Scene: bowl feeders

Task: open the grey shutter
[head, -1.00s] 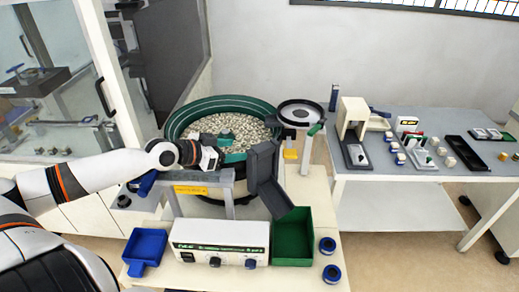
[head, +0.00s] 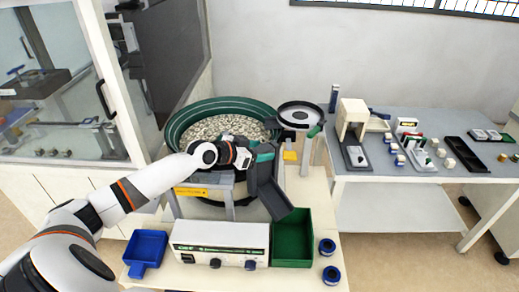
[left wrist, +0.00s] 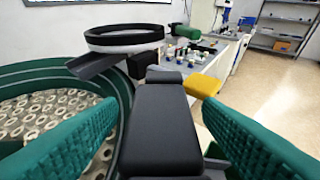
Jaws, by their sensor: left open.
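The dark grey shutter (head: 264,176) stands upright at the outlet of the green bowl feeder, above a sloping dark chute (head: 281,203). My left gripper (head: 262,153) is at its top, and part of the shutter is hidden behind the gripper. In the left wrist view a dark grey block (left wrist: 160,125), which looks like the shutter's top, lies between the green fingers of the open gripper (left wrist: 158,112). The fingers are on either side of it with gaps showing, not clamped on it. My right gripper is not in view.
The feeder bowl (head: 181,120) holds many pale ring-like parts. A green bin (head: 292,240), a white control box (head: 222,238) and a blue tray (head: 147,246) stand in front. A small round bowl (head: 300,114) is just behind right. A grey table (head: 440,125) lies right.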

